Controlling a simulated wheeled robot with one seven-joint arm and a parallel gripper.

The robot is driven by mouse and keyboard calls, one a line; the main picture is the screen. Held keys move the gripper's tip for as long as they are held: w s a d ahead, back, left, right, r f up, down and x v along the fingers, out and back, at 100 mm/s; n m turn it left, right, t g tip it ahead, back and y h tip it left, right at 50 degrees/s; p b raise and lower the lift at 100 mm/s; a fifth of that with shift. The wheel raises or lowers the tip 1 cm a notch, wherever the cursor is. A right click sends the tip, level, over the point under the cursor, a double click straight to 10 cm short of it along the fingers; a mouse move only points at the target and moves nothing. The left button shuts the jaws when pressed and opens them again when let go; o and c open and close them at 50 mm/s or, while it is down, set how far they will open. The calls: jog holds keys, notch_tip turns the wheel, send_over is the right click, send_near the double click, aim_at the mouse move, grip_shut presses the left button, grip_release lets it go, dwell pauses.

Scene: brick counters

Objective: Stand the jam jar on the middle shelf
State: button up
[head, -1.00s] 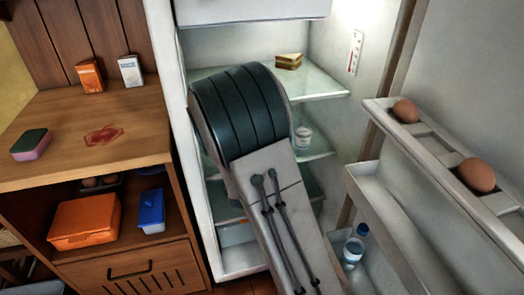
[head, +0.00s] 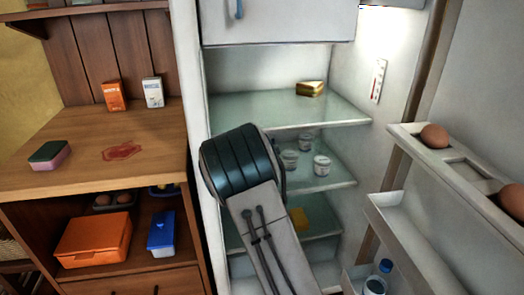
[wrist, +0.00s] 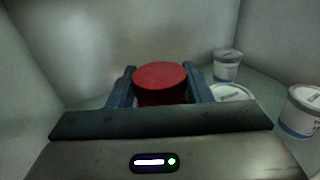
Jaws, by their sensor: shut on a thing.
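The jam jar (wrist: 160,77) shows in the wrist view as a round red lid between my fingers. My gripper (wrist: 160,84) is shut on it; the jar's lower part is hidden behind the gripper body. The middle shelf (head: 335,178) is a glass shelf inside the open fridge, with white tubs on it. In the head view my arm hides the gripper and the jar. In the wrist view the jar is inside the fridge, left of the white tubs. I cannot tell whether its base touches the shelf.
White tubs (wrist: 227,65) stand to the right of the jar, one of them close by the right finger. A sandwich (head: 310,88) lies on the upper shelf (head: 265,108). The open fridge door (head: 455,170) holds eggs at right. A wooden counter (head: 75,182) stands at left.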

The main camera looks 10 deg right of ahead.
jog(key=shift+w, duration=1.35)
jog(key=shift+w+f+b, duration=0.15)
jog(key=shift+f+b, duration=0.65)
jog(key=shift+f, duration=0.85)
jog(key=shift+f, duration=0.1)
jog(key=shift+f, duration=0.15)
jog(key=o, duration=1.3)
jog(key=shift+o, duration=0.2)
